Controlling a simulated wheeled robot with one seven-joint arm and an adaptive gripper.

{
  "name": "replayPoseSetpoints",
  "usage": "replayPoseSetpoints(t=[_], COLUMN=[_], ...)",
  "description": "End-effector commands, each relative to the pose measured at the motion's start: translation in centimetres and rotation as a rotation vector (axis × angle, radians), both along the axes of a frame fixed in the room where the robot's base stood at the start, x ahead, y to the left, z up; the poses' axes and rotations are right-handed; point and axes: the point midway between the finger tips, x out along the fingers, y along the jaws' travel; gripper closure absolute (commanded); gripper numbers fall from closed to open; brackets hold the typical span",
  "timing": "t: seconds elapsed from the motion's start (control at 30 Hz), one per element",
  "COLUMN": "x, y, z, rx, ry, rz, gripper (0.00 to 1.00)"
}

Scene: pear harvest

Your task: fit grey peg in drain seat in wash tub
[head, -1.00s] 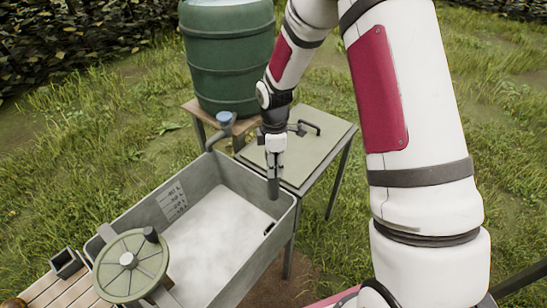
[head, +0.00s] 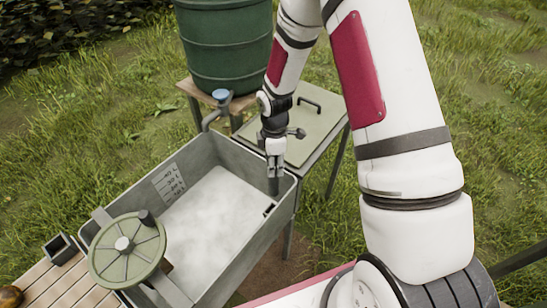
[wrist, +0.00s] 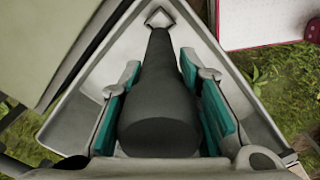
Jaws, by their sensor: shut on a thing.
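My gripper (head: 274,168) is shut on the dark grey peg (wrist: 158,125), with a teal finger pad on each side of it. In the head view the peg (head: 273,187) hangs roughly upright by the back right wall of the grey wash tub (head: 226,152). In the wrist view the peg narrows toward a small pale diamond-shaped frame (wrist: 160,16), which looks like the drain seat, in the tub's corner. The peg's far end is close to this frame, slightly below it in the picture. I cannot tell whether they touch. The head view does not clearly show the seat.
Cloudy pale water or foam (head: 215,225) fills the tub's bottom. A green handwheel (head: 127,250) stands at its near left. A green barrel (head: 225,50) with a tap (head: 222,97) and a lidded table (head: 310,125) stand behind. Grass lies around.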

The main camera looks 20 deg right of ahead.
Motion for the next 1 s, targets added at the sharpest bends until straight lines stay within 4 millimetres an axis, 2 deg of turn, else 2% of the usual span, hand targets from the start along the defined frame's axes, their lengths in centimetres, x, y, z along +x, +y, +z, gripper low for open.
replayPoseSetpoints(t=[1.0], x=[0.1], y=[0.0], z=[-9.2], rx=[0.000], ry=[0.000], rz=[0.000], gripper=[1.00])
